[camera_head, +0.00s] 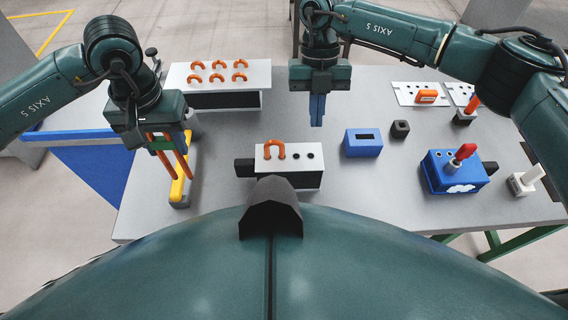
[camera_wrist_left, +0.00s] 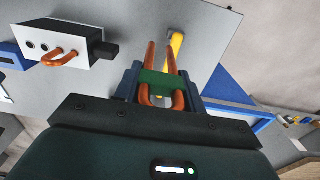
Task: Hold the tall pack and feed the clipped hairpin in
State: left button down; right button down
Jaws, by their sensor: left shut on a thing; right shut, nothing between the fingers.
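My left gripper (camera_head: 161,137) is shut on an orange hairpin (camera_head: 183,161) with a green clip (camera_head: 160,144) across its legs. The legs point down and away from the gripper; the bend lies between the blue fingers in the left wrist view (camera_wrist_left: 160,101). A white-faced black pack (camera_head: 304,178) stands at the front middle, with one orange bend and two open holes in its face. It also shows in the left wrist view (camera_wrist_left: 77,45). The held hairpin is apart from it, to its left. My right gripper (camera_head: 317,121) is shut and empty above the table, behind this pack.
A wider white-topped block (camera_head: 220,100) with several orange bends stands at the back left. A yellow and grey tool (camera_head: 179,190) lies below the held hairpin. A blue slotted block (camera_head: 362,144), small black block (camera_head: 400,129) and blue box with red-handled tool (camera_head: 452,172) are to the right.

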aim_at(313, 148)
jog(key=shift+f, duration=0.1)
dwell(0.6)
jog(key=shift+f, duration=2.65)
jog(key=shift+f, duration=0.85)
dwell(0.3)
pick_arm(q)
jog(key=shift+r, duration=0.1)
